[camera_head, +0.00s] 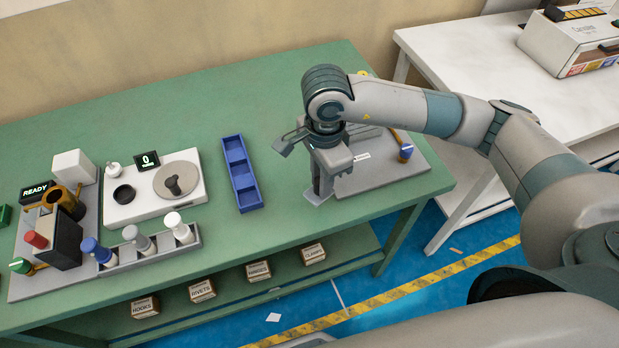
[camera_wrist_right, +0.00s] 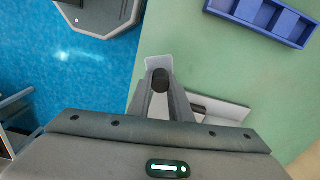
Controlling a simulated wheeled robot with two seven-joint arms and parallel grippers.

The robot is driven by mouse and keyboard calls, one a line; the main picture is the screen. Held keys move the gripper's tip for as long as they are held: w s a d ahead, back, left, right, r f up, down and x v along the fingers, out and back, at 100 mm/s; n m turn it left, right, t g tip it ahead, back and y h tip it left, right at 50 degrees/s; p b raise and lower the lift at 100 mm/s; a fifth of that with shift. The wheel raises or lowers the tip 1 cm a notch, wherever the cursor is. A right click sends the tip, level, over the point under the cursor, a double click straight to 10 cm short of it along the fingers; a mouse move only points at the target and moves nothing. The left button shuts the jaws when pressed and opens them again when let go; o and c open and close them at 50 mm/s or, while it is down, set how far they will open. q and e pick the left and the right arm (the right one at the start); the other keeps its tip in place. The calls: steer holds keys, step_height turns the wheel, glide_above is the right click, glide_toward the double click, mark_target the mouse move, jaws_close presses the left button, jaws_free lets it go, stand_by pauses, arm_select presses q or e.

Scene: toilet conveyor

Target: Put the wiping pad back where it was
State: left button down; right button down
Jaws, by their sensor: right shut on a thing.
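The wiping pad (camera_head: 315,198) is a flat light grey plate under my right gripper (camera_head: 325,180), near the front edge of the green table. My right gripper is shut on the pad's dark round knob, between the fingertips in the right wrist view (camera_wrist_right: 160,82). The pad's pale plate (camera_wrist_right: 158,64) shows beyond the fingers there, close to the table edge. I cannot tell whether the pad touches the table. A grey board (camera_head: 385,180) with a small label lies just right of the gripper, partly hidden by it. My left gripper is not in view.
A blue divided tray (camera_head: 241,173) lies left of the gripper on the green table (camera_head: 270,110). A white weighing device (camera_head: 155,190) and a holder with several stoppers (camera_head: 150,253) stand farther left. An orange-handled tool (camera_head: 404,150) is on the board. Open tabletop lies behind the tray.

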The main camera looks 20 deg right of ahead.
steer(key=w, duration=0.1)
steer(key=w+f+p, duration=0.1)
steer(key=w+a+f, duration=0.1)
steer(key=shift+w, duration=0.4)
steer(key=shift+w+a+f, duration=0.1)
steer(key=shift+w+f, duration=0.25)
steer(key=shift+f, duration=0.05)
steer(key=shift+f+p, duration=0.25)
steer(key=shift+p, duration=0.2)
step_height(320, 180, down, 3)
steer(key=shift+f+p, duration=0.15)
steer(key=shift+p, duration=0.7)
steer(key=shift+f, duration=0.1)
